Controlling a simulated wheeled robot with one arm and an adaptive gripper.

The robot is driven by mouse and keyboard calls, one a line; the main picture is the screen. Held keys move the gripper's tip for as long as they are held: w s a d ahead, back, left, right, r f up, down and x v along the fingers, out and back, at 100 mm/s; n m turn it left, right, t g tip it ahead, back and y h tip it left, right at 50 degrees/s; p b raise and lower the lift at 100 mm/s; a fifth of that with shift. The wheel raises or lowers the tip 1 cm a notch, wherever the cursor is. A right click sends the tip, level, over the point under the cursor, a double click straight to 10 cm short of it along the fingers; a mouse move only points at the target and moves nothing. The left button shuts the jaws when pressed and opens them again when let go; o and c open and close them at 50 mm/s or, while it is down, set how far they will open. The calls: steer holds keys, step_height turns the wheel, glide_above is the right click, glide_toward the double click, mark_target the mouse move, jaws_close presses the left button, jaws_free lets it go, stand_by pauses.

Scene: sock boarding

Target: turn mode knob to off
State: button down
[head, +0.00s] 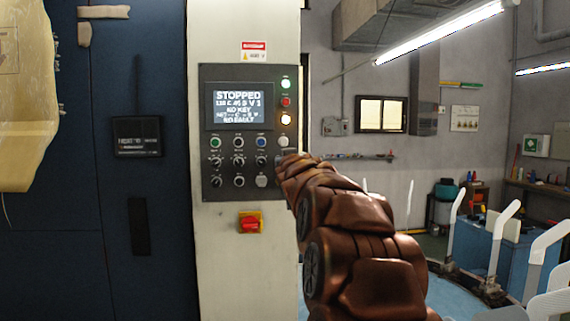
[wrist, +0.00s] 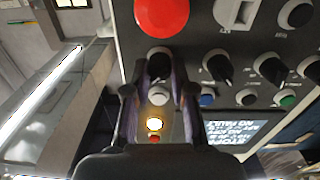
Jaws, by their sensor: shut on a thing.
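My gripper (wrist: 158,72) has its two fingers on either side of a dark selector knob (wrist: 157,66) on the control panel (head: 209,110), and is shut on it. The knob has a light ring around its base and sits in the column under the indicator lamps. Its label and exact pointer direction cannot be read, so I cannot confirm it is the mode knob. In the head view my gripper (head: 283,163) covers this knob at the panel's right edge. The screen (head: 238,106) reads STOPPED, with NO KEY and NO FAULT lines below.
A large red button (wrist: 161,16) is close beside the held knob. Other knobs (wrist: 218,67) stand in the same row. An amber lamp (head: 286,119) is lit. A red and yellow switch (head: 250,222) is below the panel.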

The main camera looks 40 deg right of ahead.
steer(key=shift+a+n, duration=0.1)
steer(key=shift+n, duration=3.9)
steer(key=shift+w, duration=0.1)
steer(key=c, duration=1)
jaws_free()
steer(key=shift+o, duration=0.2)
steer(key=v, duration=1.2)
